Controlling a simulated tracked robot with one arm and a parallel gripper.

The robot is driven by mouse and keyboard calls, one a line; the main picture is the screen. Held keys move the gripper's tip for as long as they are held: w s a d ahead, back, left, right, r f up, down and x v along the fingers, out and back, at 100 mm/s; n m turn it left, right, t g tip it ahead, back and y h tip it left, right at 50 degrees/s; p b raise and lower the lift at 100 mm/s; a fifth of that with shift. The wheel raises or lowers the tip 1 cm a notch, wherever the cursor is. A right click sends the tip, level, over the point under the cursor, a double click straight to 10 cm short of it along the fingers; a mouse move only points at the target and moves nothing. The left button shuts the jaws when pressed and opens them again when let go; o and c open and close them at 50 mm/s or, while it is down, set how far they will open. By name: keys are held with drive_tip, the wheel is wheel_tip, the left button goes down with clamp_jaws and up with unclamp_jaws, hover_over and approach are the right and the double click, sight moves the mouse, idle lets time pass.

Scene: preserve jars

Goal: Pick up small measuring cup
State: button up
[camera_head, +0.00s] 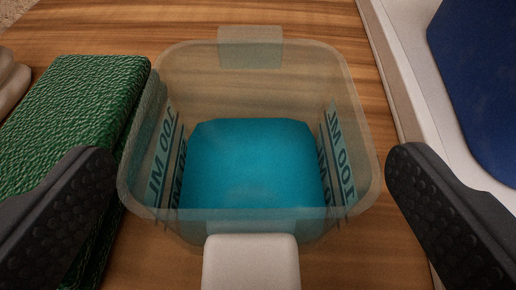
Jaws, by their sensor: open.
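The small measuring cup (250,97) is a clear, square-walled cup in the middle of the view, upright on a wooden surface. Its sides carry dark "100 ML" style markings, and its bottom looks bright blue. A pale tab shows at its near side and a clear tab at its far rim. My gripper (250,190) is open, with one black ridged finger to the left of the cup and the other to the right. The fingers appear apart from the cup walls. The fingers' depth relative to the cup is hard to tell.
A green textured block (78,105) lies close against the cup's left side, partly behind the left finger. A pale tray-like edge (400,70) with a dark blue area (485,80) runs along the right. Bare wood (190,22) shows beyond the cup.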

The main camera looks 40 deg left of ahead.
drive_tip(key=shift+w+a, duration=0.15)
drive_tip(key=c, duration=1.1)
wheel_tip(320, 180, up, 10)
drive_tip(key=shift+f+p, duration=0.1)
drive_tip(key=shift+p, duration=0.65)
drive_tip(key=shift+o, duration=0.6)
drive_tip(key=shift+c, duration=0.6)
